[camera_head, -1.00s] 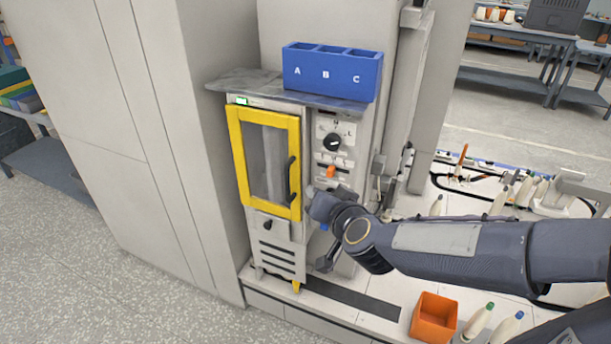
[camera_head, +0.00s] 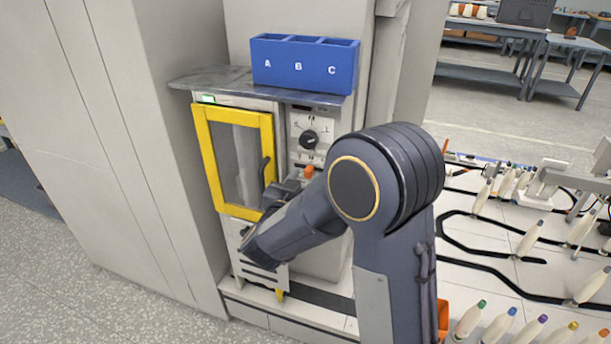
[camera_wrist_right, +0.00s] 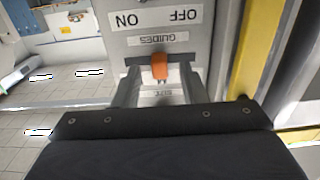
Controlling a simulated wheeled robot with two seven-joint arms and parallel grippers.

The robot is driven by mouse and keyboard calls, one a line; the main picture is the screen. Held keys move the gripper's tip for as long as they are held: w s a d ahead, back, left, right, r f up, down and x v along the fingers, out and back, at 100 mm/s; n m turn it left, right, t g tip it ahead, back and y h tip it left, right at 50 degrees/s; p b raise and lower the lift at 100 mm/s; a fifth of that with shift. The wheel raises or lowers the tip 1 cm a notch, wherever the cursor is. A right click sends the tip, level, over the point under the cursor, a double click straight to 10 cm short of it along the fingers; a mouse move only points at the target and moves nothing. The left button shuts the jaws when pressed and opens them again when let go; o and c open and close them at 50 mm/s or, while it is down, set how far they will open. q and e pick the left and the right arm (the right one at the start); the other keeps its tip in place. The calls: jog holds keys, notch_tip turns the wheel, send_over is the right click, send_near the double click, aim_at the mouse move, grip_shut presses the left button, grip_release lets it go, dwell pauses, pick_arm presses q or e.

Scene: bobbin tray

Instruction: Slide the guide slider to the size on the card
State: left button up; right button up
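The guide slider has an orange knob (camera_head: 308,172) on the grey control panel, below a black dial (camera_head: 308,139). In the right wrist view the knob (camera_wrist_right: 160,66) stands in a dark slot under an upside-down "GUIDES" label (camera_wrist_right: 158,40). My right gripper (camera_head: 297,181) is at the panel, just below and left of the knob in the head view. In the wrist view its two fingers (camera_wrist_right: 159,86) are spread, one on each side of the knob in the picture; contact cannot be told. A white label (camera_wrist_right: 163,93) between the fingers is partly hidden. I cannot identify a size card.
A yellow-framed door (camera_head: 206,160) with a dark handle stands left of the panel. A blue bin (camera_head: 303,83) marked A, B, C sits on the shelf above (camera_head: 222,82). Bobbins on a white surface with black tracks (camera_head: 470,260) stand at the right.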

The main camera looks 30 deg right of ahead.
jog(key=shift+x, duration=0.8)
grip_shut()
